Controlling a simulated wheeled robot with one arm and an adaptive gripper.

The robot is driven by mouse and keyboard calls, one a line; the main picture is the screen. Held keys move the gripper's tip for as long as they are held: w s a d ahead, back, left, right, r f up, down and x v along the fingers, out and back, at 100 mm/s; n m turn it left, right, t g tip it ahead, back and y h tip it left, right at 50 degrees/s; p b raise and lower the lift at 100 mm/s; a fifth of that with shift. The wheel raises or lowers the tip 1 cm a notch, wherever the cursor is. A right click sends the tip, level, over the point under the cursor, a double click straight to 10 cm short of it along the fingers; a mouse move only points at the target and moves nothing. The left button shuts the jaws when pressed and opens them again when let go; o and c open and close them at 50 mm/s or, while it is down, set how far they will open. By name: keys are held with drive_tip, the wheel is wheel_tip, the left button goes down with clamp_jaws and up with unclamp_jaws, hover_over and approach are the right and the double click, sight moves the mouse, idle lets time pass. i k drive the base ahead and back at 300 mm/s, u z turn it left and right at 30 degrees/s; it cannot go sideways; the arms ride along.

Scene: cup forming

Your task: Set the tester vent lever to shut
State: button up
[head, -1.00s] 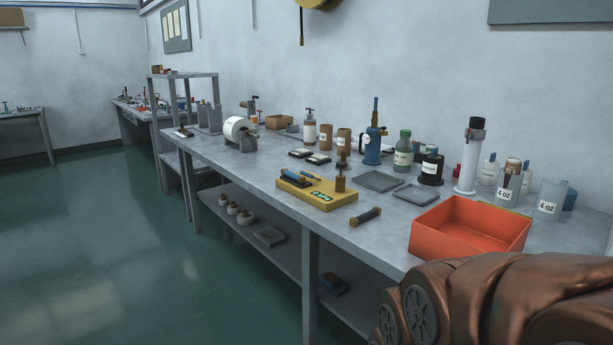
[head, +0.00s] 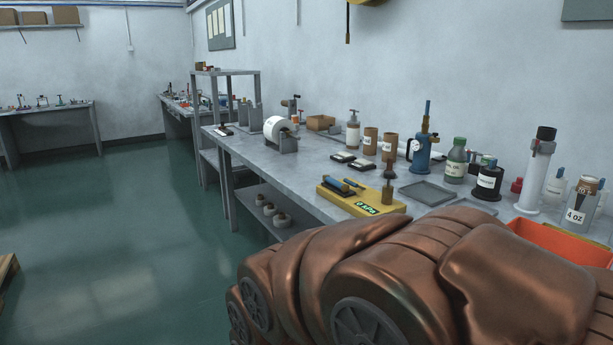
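A yellow tester block (head: 335,197) lies on the grey bench, with a green label at its front corner that appears to read "0 kPa". A blue bar-like part (head: 341,187) lies along its top. A dark upright post with a brown base (head: 388,194) stands at its right end. Which of these parts is the vent lever, and how it is set, I cannot tell. My copper-coloured arm fills the lower right of the head view, in front of the bench. My gripper is not in view.
The grey bench (head: 308,167) runs back to the left. Behind the tester are brown cups (head: 370,141), a blue pump-like device (head: 422,150), bottles and a flat grey tray (head: 430,193). An orange bin (head: 565,240) is partly hidden by my arm. Green floor (head: 130,220) is open at left.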

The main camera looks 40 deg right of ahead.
sight(349, 182)
drive_tip(key=z, duration=0.1)
drive_tip(key=i, duration=1.1)
drive_tip(key=z, duration=0.65)
